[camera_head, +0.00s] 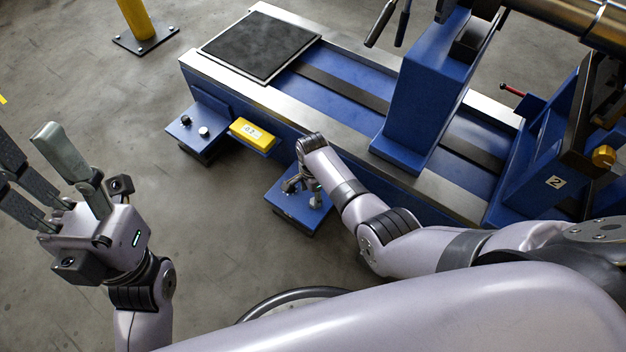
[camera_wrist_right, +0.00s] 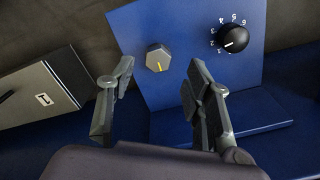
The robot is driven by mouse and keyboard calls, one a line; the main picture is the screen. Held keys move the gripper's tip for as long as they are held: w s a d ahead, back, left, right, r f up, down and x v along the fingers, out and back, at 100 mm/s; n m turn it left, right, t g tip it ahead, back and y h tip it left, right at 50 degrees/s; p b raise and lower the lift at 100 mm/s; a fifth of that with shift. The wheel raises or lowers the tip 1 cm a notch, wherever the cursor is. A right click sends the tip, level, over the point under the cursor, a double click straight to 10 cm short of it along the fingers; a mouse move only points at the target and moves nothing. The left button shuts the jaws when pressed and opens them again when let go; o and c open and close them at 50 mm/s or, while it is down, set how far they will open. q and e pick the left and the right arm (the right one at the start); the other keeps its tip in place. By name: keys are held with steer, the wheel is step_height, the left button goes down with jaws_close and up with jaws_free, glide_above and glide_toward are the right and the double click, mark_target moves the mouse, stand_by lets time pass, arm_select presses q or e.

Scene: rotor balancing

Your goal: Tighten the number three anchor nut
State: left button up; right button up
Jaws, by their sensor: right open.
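A grey hex nut with a yellow mark (camera_wrist_right: 158,58) sits on a blue plate (camera_wrist_right: 188,22) in the right wrist view. A black dial numbered up to six (camera_wrist_right: 233,38) is to its right. I see no number three label by the nut. My right gripper (camera_wrist_right: 160,78) is open, with a finger on either side below the nut and clear of it. In the head view my right gripper (camera_head: 303,184) is over a low blue foot (camera_head: 296,212) beside the machine and partly hides it. My left gripper (camera_head: 42,160) is open and empty at the far left.
A blue machine bed (camera_head: 345,100) runs across the top right. A second blue foot (camera_head: 200,125) carries a dial and a light nut. A yellow box (camera_head: 253,134) is beside it. A yellow post (camera_head: 137,20) stands at the back. The floor at lower left is clear.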

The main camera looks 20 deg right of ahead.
step_height(320, 180, up, 7)
stand_by(0.4)
stand_by(0.4)
